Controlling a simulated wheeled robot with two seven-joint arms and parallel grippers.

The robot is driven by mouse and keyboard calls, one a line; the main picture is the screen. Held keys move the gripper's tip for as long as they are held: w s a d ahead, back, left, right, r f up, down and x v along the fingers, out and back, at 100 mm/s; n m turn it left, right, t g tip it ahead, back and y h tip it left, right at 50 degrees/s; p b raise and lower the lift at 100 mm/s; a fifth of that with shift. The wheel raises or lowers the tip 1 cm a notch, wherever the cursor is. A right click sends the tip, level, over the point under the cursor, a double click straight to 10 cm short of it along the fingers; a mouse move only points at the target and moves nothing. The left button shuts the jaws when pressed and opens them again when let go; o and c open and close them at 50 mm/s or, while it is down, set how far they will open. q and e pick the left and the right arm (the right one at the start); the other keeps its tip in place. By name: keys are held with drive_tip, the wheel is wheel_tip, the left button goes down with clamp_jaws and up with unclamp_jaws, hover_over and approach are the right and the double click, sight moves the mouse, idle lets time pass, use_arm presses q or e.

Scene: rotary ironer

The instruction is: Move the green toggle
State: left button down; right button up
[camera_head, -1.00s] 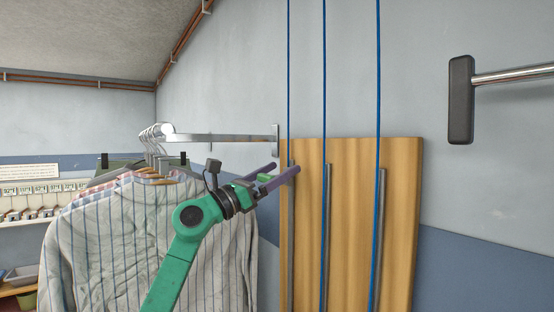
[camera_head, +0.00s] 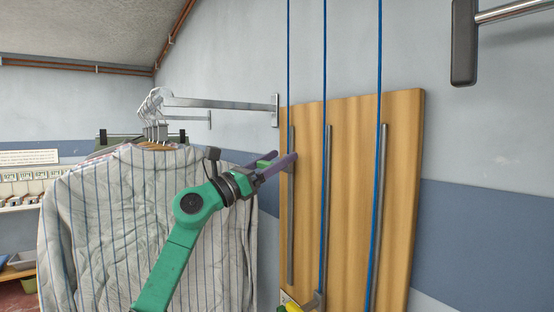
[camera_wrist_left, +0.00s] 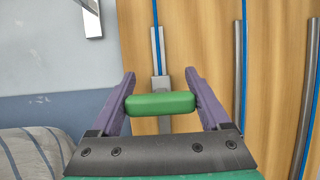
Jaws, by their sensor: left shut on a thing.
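The green toggle (camera_wrist_left: 160,104) is a rounded green bar in the left wrist view, in front of a grey slotted rail on a wooden board. My left gripper (camera_wrist_left: 161,100) is shut on it, with a purple finger at each end of the bar. In the head view the green toggle (camera_head: 267,157) shows as a small piece beside the fingers of my left gripper (camera_head: 284,162). The fingers reach to the leftmost rail (camera_head: 291,220), below its upper end. The toggle's mount is partly hidden behind the bar. My right gripper is not in view.
The wooden board (camera_head: 350,200) carries several grey rails and blue cords. A yellow piece (camera_head: 291,307) shows at its lower left. Striped shirts (camera_head: 110,220) hang close on the left under a metal rail (camera_head: 220,105). A dark-ended bar (camera_head: 464,40) juts at upper right.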

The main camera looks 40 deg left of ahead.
use_arm(q)
wheel_tip(320, 180, down, 28)
drive_tip(key=b, duration=2.5)
drive_tip(key=shift+f, duration=0.1)
drive_tip(key=shift+f+b, duration=0.55)
drive_tip(key=shift+b, duration=0.15)
drive_tip(key=shift+f, duration=0.15)
drive_tip(key=shift+w+d+f, duration=0.1)
drive_tip(key=shift+w+f, duration=0.05)
unclamp_jaws()
drive_tip(key=shift+f, duration=0.1)
drive_tip(key=shift+b, duration=0.3)
